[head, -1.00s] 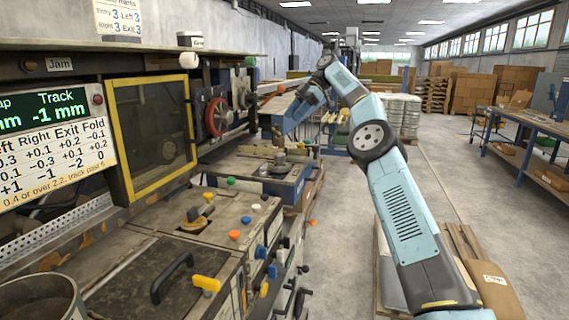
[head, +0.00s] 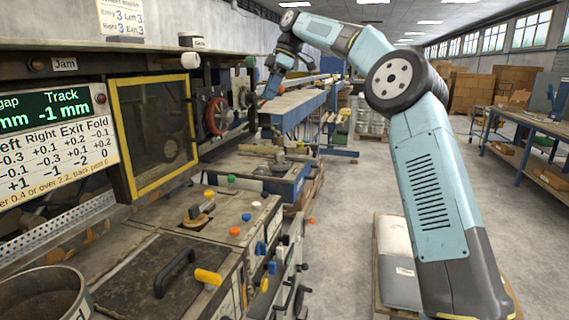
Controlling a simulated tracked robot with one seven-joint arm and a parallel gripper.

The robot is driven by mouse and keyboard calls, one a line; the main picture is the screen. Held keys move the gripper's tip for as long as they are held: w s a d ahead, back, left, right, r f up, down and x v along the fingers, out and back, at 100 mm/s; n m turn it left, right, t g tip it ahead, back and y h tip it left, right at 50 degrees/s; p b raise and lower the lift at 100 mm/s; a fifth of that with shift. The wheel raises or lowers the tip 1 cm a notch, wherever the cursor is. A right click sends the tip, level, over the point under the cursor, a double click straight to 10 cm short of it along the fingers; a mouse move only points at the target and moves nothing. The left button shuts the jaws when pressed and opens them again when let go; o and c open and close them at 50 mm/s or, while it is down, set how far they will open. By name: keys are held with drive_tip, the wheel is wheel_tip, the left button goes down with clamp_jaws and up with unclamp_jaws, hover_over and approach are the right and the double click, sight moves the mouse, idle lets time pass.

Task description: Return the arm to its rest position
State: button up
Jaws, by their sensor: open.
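My light blue arm (head: 435,175) rises from the lower right of the head view, bends at a large dark joint and reaches left across the top. My gripper (head: 262,101) hangs at the arm's far end, pointing down and slightly left. It is open, small in the view, and appears empty. It shows in front of the machine's far end, to the right of the red handwheel (head: 218,116). I cannot tell how close it is to the machine there.
The machine's bench (head: 150,265) with coloured knobs and a black handle fills the left. A yellow-framed window (head: 155,137) stands above it. A blue workbench (head: 535,135) and cardboard boxes (head: 470,92) stand at the right and back.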

drive_tip(key=s+d+m+t+h, duration=0.2)
drive_tip(key=s+d+m, duration=0.3)
drive_tip(key=s, duration=0.6)
drive_tip(key=s+d+m+t+h, duration=0.2)
drive_tip(key=s+d+m, duration=0.3)
drive_tip(key=s, duration=0.5)
drive_tip(key=s+d+f+m+t, duration=0.1)
drive_tip(key=s+d+f+m, duration=0.4)
drive_tip(key=s+d+f, duration=0.3)
drive_tip(key=s+d+f+m+t, duration=0.2)
drive_tip(key=s+d+f+m, duration=0.3)
drive_tip(key=s, duration=1)
drive_tip(key=d+f, duration=0.3)
drive_tip(key=d, duration=0.1)
drive_tip(key=shift+s+d+f+h, duration=0.3)
drive_tip(key=shift+s+d, duration=0.05)
